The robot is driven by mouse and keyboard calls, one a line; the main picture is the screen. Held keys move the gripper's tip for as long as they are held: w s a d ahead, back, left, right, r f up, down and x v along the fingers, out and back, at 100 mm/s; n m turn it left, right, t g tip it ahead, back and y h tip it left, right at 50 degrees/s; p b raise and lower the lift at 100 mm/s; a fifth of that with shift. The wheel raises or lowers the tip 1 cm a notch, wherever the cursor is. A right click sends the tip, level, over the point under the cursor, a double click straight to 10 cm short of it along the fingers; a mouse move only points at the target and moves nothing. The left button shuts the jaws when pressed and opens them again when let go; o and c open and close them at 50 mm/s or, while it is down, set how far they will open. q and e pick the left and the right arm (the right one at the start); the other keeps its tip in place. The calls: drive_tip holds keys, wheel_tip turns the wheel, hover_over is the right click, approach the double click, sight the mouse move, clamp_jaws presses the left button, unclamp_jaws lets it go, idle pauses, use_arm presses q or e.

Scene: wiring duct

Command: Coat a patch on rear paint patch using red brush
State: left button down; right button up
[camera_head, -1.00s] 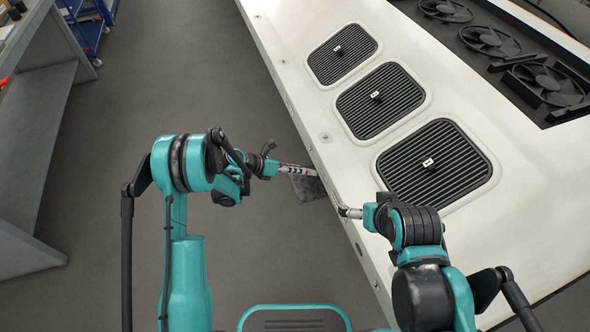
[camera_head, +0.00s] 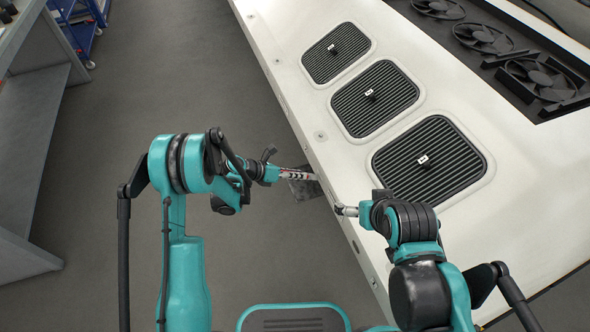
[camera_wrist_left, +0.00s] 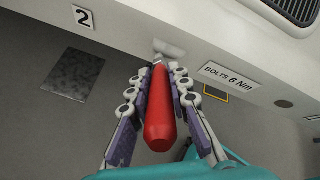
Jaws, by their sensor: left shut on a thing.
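My left gripper (camera_head: 300,170) reaches to the near side of the white duct housing (camera_head: 300,112). In the left wrist view its fingers (camera_wrist_left: 158,85) are shut on a red brush (camera_wrist_left: 160,112), with the rounded red handle toward the camera. The brush's far end points at the housing's side, by a pale area (camera_wrist_left: 170,49); I cannot tell whether it touches.
Three black vent grilles (camera_head: 430,162) line the housing top, with several dark fans (camera_head: 540,78) behind. A "BOLTS 6 Nm" label (camera_wrist_left: 228,76) and a yellow-framed square (camera_wrist_left: 215,92) are right of the brush. A grey bench (camera_head: 38,140) stands left; floor between is clear.

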use_arm(q)
drive_tip(key=w, duration=0.3)
drive_tip(key=shift+a, duration=0.35)
idle(1.3)
drive_tip(key=s+a, duration=0.2)
drive_tip(key=a, duration=0.3)
drive_tip(key=shift+a, duration=0.4)
drive_tip(key=shift+a, duration=0.1)
drive_tip(key=a, duration=0.1)
drive_tip(key=s+a, duration=0.1)
drive_tip(key=shift+a, duration=0.3)
drive_tip(key=shift+d, duration=0.1)
idle(1.1)
